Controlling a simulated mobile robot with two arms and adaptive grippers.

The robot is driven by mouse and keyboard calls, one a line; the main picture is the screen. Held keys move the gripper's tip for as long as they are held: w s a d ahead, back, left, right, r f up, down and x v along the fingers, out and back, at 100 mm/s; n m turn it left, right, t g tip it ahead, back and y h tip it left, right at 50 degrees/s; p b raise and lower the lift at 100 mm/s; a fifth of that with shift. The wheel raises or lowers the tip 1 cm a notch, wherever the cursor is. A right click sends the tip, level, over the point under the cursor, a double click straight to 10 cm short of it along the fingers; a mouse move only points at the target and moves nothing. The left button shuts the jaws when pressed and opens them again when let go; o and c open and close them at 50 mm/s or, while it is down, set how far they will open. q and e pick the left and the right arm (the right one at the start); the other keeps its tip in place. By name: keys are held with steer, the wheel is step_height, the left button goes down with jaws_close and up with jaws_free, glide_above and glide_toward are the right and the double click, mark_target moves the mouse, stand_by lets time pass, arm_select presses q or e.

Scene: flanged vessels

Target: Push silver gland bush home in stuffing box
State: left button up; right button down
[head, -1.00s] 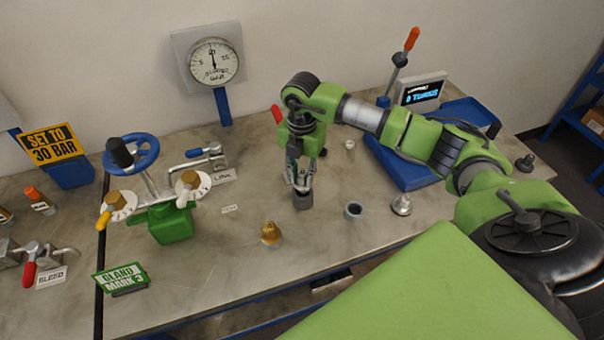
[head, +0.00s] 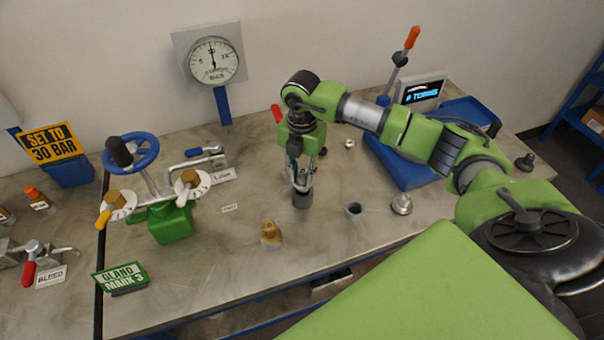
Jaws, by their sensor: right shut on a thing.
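My right gripper (head: 302,183) points straight down over the middle of the bench. It is shut on a small silver piece, taken as the silver gland bush, mostly hidden between the fingers. Directly below the fingertips is the dark grey cylinder (head: 303,201), which looks like the stuffing box. The fingers are at its top; how deep the bush sits in it cannot be seen. My left gripper is not in view.
A brass piece (head: 270,234), a grey hollow cup (head: 354,211) and a silver flanged piece (head: 402,204) stand near the gripper. The green valve body (head: 172,224) with its blue handwheel (head: 131,153) stands to the left. A blue tray (head: 402,172) is at right.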

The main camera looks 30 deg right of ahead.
mark_target(302, 183)
steer(key=shift+f, duration=0.2)
steer(key=shift+f+b, duration=1.3)
steer(key=shift+f, duration=0.2)
steer(key=c, duration=1.7)
jaws_free()
